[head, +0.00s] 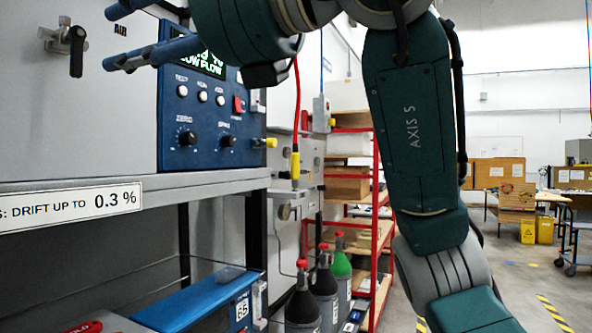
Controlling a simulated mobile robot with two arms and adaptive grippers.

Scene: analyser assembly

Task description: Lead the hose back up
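A red hose (297,115) comes down from behind my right arm. A yellow fitting (295,165) is at its lower end, in front of a grey wall box. The hose's upper part is hidden behind my arm. My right gripper (110,38) is at the upper left, with two blue fingers spread apart and nothing visible between them. It is in front of the analyser's blue panel (208,125), whose display partly reads "LOW FLOW". My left gripper is not in view.
A valve (68,40) marked AIR is on the grey cabinet at the left. A shelf edge (230,180) runs below the panel. Gas bottles (325,285) stand below, by a red rack (377,220). My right arm covers much of the middle; open floor lies at the right.

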